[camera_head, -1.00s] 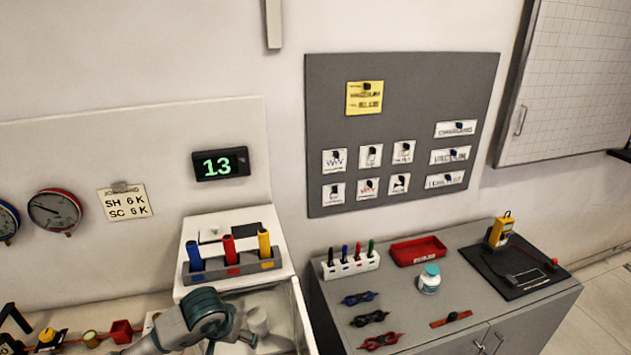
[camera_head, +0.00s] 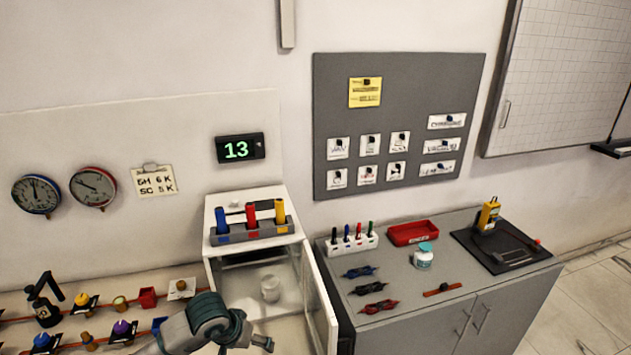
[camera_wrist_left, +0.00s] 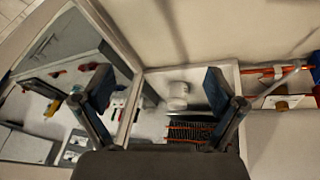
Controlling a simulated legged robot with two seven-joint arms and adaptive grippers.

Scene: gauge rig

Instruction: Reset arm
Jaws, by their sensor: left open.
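My left gripper (camera_wrist_left: 160,95) is open in the left wrist view, its two dark fingers spread with nothing between them. In the head view my left arm (camera_head: 208,318) comes in from the bottom in front of the white cabinet; the fingers are hardly visible there. The cabinet's glass door (camera_head: 318,295) stands open to the right. Inside the cabinet is a white cylindrical cup (camera_head: 270,289), which also shows beyond the fingers in the left wrist view (camera_wrist_left: 177,92). My right gripper is in neither view.
A rack with blue, red and yellow handles (camera_head: 252,233) sits on the cabinet. Gauges (camera_head: 93,187) and a rig of pipes and valves (camera_head: 82,300) are at left. A grey counter (camera_head: 440,270) at right holds pens, a red tray (camera_head: 417,232) and a jar (camera_head: 423,256).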

